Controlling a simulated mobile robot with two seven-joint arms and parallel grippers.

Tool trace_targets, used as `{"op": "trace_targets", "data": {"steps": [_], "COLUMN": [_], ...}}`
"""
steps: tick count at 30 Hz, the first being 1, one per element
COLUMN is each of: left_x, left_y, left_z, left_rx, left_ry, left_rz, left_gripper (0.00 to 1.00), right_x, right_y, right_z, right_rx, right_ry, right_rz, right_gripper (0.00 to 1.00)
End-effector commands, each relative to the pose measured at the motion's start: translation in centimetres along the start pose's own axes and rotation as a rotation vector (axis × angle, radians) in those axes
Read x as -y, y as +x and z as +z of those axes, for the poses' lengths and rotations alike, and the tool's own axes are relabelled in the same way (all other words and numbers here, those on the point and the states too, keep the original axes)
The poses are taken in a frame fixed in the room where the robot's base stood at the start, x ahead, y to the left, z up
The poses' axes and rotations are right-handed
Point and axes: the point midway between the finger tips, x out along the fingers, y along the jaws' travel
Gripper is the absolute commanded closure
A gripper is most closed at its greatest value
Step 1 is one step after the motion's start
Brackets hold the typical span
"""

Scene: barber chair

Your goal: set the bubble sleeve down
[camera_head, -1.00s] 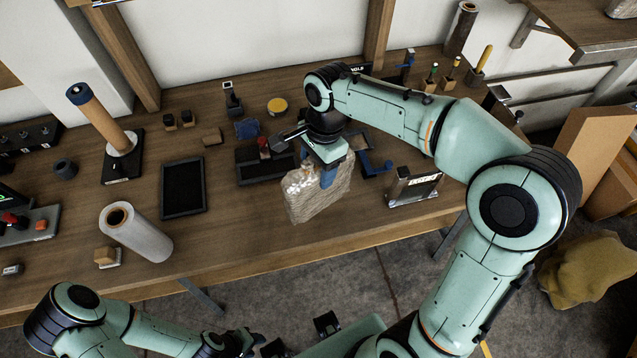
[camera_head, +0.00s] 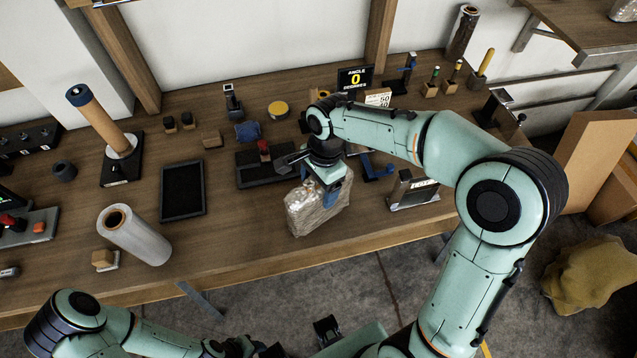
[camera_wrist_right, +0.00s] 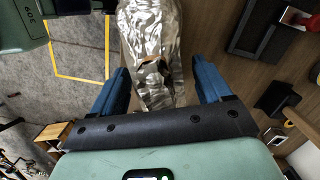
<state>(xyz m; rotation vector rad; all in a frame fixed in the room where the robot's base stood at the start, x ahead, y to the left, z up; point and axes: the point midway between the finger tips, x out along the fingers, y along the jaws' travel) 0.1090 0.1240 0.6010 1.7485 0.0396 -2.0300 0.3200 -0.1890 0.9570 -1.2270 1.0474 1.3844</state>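The bubble sleeve (camera_head: 316,215), a crinkled, shiny, translucent pouch, stands roughly upright at the front part of the wooden workbench (camera_head: 235,235). My right gripper (camera_head: 327,190) is at its upper end. In the right wrist view the sleeve (camera_wrist_right: 150,35) lies between two blue fingers (camera_wrist_right: 162,80), which are spread with gaps beside it, so the gripper looks open. Its underside contact with the bench is hard to make out. My left gripper (camera_head: 238,347) is low at the bottom edge, away from the bench; its fingers are too unclear to judge.
A black tray (camera_head: 183,191) and a white roll (camera_head: 135,235) lie left of the sleeve. A metal-framed display (camera_head: 413,190) stands close on its right. A dark tray with a red-topped item (camera_head: 264,150) is behind. The bench front edge is near.

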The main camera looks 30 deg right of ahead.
Motion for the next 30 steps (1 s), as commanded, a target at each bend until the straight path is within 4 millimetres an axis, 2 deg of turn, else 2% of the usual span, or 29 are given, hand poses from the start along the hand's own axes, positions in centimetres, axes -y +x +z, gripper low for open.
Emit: {"op": "trace_targets", "data": {"steps": [9, 13, 17, 24, 30], "left_x": [-0.1, -0.2, -0.4, -0.9, -1.2], "left_y": [-0.1, -0.5, -0.9, -1.9, -2.5], "left_z": [0.0, -0.1, -0.3, -0.7, -0.9], "left_rx": [0.0, -0.002, -0.005, -0.011, -0.015], "left_ry": [0.0, 0.001, 0.002, 0.004, 0.005], "left_rz": [0.0, 0.001, 0.002, 0.004, 0.005], "left_gripper": [0.57, 0.57, 0.57, 0.57, 0.57], "right_x": [0.0, 0.1, 0.1, 0.1, 0.1], "right_y": [-0.2, -1.2, -3.6, -8.9, -11.7], "right_z": [0.0, 0.0, 0.1, 0.1, 0.1], "right_rx": [0.0, -0.001, -0.001, 0.0, 0.0], "right_ry": [0.0, 0.0, 0.0, 0.0, 0.0], "right_rz": [0.0, -0.003, -0.006, -0.006, -0.002], "right_gripper": [0.15, 0.15, 0.15, 0.15, 0.15]}}
